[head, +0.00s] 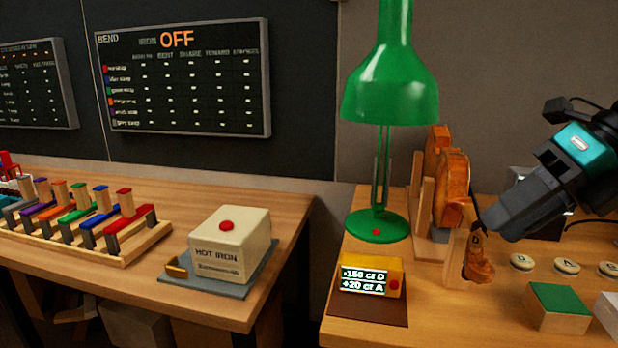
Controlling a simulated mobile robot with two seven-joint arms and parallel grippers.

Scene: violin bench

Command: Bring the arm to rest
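My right gripper (492,226) comes in from the right edge and points down and left over the right bench. Its tip is close to the scroll end of a brown violin (453,185), which stands on its edge in a wooden holder (424,195). I cannot tell whether the tip touches it. The fingers show as one dark block from the side, so their gap is hidden and nothing clearly shows between them. My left gripper is not in view.
A green lamp (390,90) stands left of the violin. A yellow tuner display (371,277) sits at the front, with round buttons (567,266) and a green-topped block (560,299) at right. A gap separates the left bench (255,312), with its hot iron box (230,245).

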